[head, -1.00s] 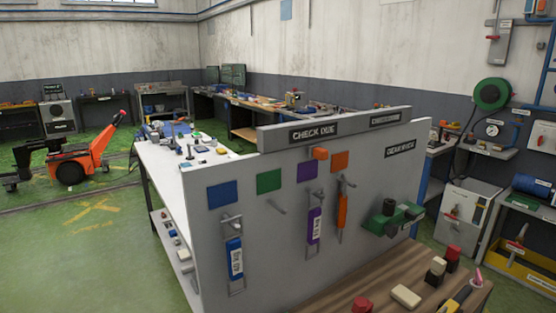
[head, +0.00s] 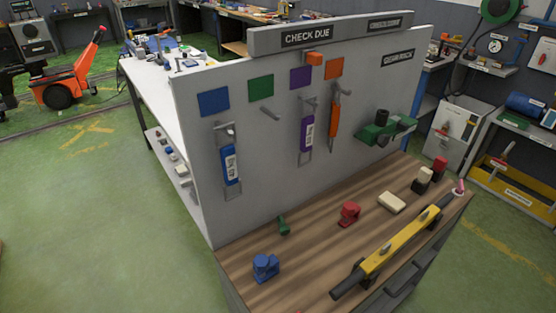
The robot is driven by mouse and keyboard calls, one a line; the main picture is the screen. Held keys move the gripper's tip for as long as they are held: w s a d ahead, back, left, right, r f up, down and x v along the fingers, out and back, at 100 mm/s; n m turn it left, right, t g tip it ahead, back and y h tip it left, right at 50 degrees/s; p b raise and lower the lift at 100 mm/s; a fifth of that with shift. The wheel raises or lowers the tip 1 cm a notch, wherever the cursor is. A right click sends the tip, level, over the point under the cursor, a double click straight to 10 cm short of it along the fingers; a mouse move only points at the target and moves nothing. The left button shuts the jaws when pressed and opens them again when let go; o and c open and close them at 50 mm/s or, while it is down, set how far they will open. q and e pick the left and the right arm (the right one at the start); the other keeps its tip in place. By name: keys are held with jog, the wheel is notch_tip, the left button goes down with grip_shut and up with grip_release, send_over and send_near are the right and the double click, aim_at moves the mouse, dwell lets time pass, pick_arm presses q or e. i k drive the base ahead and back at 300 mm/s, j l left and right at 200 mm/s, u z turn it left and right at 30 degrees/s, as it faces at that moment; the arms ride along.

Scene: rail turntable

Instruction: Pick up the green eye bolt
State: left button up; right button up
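A small green piece (head: 283,226), which looks like the green eye bolt, lies on the wooden bench top (head: 314,240), near the foot of the grey board. It is small in view, so its eye is hard to make out. Neither of my grippers is in the head view.
The grey board (head: 285,185) rises behind the bench; a blue and a purple tagged item hang there. A blue piece (head: 265,267), a red piece (head: 349,213), a cream block (head: 391,202) and a yellow bar tool (head: 400,242) lie on the bench. Green floor (head: 90,230) at left is clear.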

aim_at(284, 229)
jog(key=k+j+u, duration=0.2)
jog(key=j, duration=0.5)
jog(key=j+u, duration=0.2)
jog(key=j, duration=0.5)
